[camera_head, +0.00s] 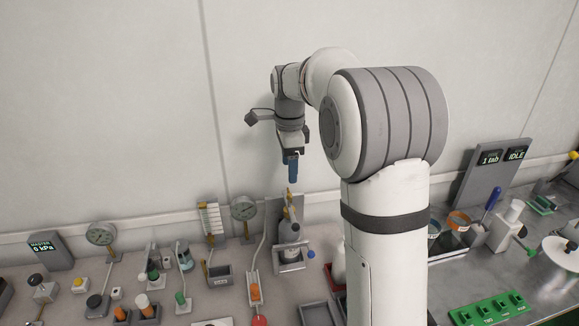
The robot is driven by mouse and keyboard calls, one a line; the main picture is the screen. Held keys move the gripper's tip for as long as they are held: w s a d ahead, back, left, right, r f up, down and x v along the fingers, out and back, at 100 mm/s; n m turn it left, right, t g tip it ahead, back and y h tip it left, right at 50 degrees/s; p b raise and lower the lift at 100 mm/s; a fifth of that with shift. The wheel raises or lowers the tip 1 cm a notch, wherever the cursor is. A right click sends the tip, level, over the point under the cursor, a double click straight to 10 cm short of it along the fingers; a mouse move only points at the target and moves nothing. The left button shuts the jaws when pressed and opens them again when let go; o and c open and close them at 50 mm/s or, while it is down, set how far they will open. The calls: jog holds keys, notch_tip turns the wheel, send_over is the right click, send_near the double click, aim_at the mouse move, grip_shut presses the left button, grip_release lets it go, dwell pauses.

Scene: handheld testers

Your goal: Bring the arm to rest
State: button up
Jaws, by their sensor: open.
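My arm rises at the right of centre in the head view and bends over toward the back wall. My gripper (292,172) hangs at its end, pointing down, with dark blue fingers. It is open, and I see nothing held in it. It is above a grey bottle (288,233) with a yellowish top that stands in a holder at the back of the bench. A gap shows between the fingers and the bottle's top. The fingers overlap from this side, so the space between them is hidden.
A bench with gauges (243,208), small holders and a "MASTER" display (46,254) fills the left. At right are an "IDLE" display (492,178), a blue-handled tool (491,203) and a green block (492,309). The wall above is bare. My arm hides part of the bench.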

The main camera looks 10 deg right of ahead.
jog(key=s+f+n+t, duration=0.3)
jog(key=s+n, duration=1.5)
jog(key=s, duration=1)
jog(key=shift+s+d, duration=0.25)
jog(key=shift+d, duration=0.1)
